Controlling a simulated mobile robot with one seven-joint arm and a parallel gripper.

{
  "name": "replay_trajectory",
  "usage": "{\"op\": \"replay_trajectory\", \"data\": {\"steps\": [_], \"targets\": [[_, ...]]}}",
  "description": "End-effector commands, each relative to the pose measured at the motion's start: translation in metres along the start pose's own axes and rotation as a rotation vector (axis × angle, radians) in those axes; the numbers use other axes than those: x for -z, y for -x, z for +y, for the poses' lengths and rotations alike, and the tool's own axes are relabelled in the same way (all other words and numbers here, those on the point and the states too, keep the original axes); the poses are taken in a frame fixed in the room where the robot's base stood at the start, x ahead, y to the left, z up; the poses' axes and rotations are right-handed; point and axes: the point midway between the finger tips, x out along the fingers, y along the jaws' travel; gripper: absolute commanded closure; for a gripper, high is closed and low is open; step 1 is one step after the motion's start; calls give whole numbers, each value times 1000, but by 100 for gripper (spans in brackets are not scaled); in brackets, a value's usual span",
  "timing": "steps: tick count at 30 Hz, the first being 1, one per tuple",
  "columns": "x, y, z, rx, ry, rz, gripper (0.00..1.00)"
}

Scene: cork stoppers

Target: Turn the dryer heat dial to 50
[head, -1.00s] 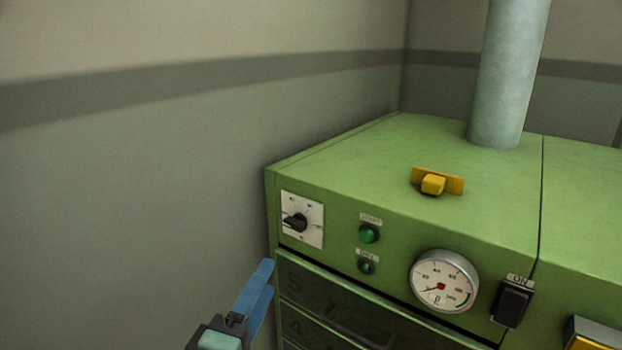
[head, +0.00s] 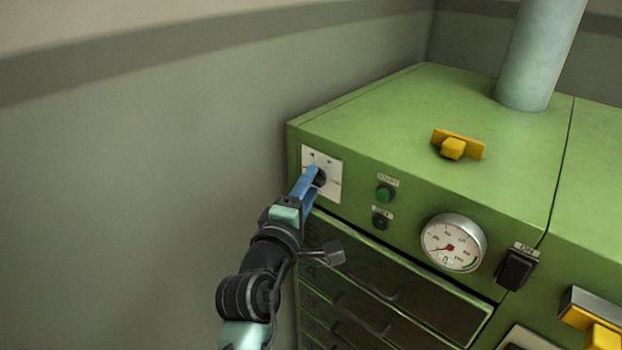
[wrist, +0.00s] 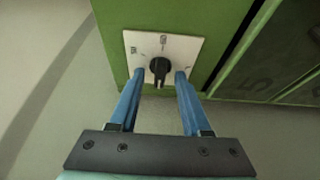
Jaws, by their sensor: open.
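The heat dial is a black knob (wrist: 160,68) on a white square plate (wrist: 178,43) with small marks around it; the plate is on the front left of the green dryer (head: 375,120). In the head view the knob (head: 320,178) is partly covered by my gripper. My gripper (wrist: 160,75) has two blue fingers, open, one on each side of the knob. In the wrist view a gap shows between each fingertip and the knob. In the head view my gripper (head: 318,172) reaches the plate from below left. The numbers on the plate are too small to read.
A green button (head: 385,193) and a round gauge (head: 453,243) are right of the dial. A black switch (head: 515,268) is further right. Drawers (head: 390,300) lie below. A yellow handle (head: 453,147) is on top. The wall is close on the left.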

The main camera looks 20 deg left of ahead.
Motion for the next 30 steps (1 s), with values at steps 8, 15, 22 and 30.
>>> {"op": "replay_trajectory", "data": {"steps": [8, 15, 22, 30], "targets": [[-1, -10, 0, 0, 0, -1, 52], [0, -10, 0, 0, 0, 0, 63], [0, -10, 0, 0, 0, 0, 100], [0, -10, -2, -5, -10, 0, 100]]}}
